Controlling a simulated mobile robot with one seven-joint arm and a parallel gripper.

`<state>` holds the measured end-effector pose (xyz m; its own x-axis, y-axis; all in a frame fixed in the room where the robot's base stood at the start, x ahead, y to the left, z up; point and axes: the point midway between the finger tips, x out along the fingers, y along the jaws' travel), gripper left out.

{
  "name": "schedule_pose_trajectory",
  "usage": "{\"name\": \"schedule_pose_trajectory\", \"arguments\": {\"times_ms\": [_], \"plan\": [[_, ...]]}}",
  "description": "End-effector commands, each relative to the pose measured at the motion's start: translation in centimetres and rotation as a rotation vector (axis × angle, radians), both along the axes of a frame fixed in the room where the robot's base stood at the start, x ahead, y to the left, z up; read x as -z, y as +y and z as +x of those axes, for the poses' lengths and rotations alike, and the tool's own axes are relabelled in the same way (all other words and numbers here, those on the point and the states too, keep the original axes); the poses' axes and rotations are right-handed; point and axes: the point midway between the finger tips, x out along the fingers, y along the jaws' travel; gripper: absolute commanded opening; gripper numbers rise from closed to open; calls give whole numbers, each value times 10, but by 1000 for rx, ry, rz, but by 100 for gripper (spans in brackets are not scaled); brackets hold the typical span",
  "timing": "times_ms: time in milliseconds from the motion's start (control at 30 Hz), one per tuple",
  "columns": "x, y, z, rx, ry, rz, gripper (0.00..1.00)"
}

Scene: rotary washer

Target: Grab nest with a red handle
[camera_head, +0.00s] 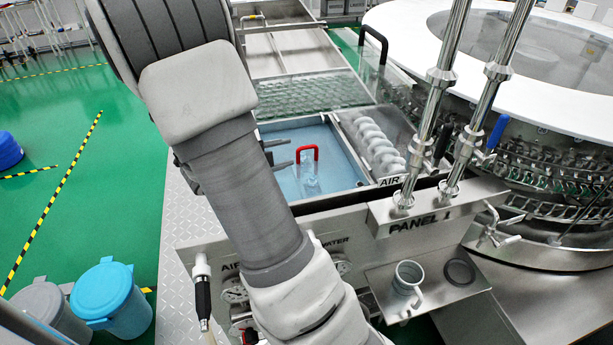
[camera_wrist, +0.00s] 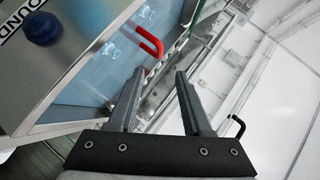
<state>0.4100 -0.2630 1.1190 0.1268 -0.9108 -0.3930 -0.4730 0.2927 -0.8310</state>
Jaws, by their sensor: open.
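The red handle (camera_head: 306,150) stands up over a blue-lined basin, on a clear, glassy nest (camera_head: 309,180). In the wrist view the red handle (camera_wrist: 149,36) is beyond the fingertips, up and slightly left of the gap between them. My gripper (camera_head: 291,153) is beside the handle, on its left in the head view, mostly hidden behind my arm. In the wrist view my gripper (camera_wrist: 159,78) shows two separated dark fingers with nothing between them. The nest's lower part is unclear through the basin.
The blue basin (camera_head: 343,155) has metal rims. A tray with white coiled parts (camera_head: 375,140) lies to its right. A black handle (camera_head: 373,42) and two steel posts (camera_head: 436,90) stand nearby. A grey mug (camera_head: 408,277) sits on a front shelf.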

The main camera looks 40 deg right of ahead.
Motion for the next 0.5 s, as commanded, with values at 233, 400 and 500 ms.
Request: {"name": "schedule_pose_trajectory", "arguments": {"times_ms": [233, 400, 500], "plan": [[15, -35, 5, 0, 1, -1, 50], [19, -42, 7, -1, 1, 0, 50], [24, -52, 9, 0, 2, -1, 50]]}}
